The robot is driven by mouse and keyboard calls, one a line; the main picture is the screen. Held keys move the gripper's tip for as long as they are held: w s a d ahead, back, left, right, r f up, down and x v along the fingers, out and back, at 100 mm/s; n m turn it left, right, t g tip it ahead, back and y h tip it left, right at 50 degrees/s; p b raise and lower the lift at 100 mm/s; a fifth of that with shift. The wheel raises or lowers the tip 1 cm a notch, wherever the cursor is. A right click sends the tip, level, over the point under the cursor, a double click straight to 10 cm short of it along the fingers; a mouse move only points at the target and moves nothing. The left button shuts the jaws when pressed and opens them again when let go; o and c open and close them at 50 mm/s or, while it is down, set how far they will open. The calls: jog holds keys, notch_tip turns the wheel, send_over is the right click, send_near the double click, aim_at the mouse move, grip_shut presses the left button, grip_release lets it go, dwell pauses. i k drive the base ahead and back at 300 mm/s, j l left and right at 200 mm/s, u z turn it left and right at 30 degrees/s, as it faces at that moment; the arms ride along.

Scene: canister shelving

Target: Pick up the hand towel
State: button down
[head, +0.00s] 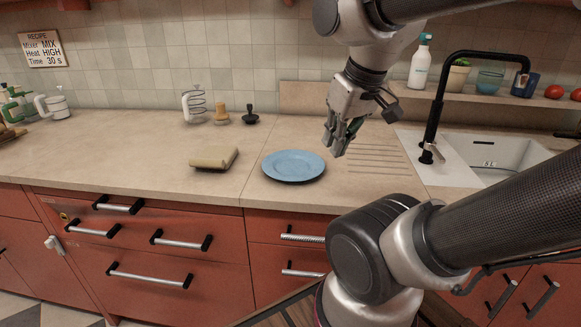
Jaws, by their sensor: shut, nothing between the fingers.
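The hand towel (214,157) looks like a beige folded cloth lying on the counter, left of the blue plate (294,165). My gripper (334,147) hangs above the counter, just right of the plate, with its fingers pointing down. It is shut and empty. It is apart from the towel, to the right of it with the plate between.
A black faucet (434,112) and a sink (500,158) lie to the right of my gripper. A shelf holds a spray bottle (420,65). The counter left of the towel is clear.

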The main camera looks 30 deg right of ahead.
aim_at(215, 156)
jog(key=i+j+z, duration=0.15)
jog(key=j, duration=0.2)
jog(key=i+j+z, duration=0.2)
jog(key=j, duration=0.2)
jog(key=i+j+z, duration=0.15)
jog(key=j, duration=0.25)
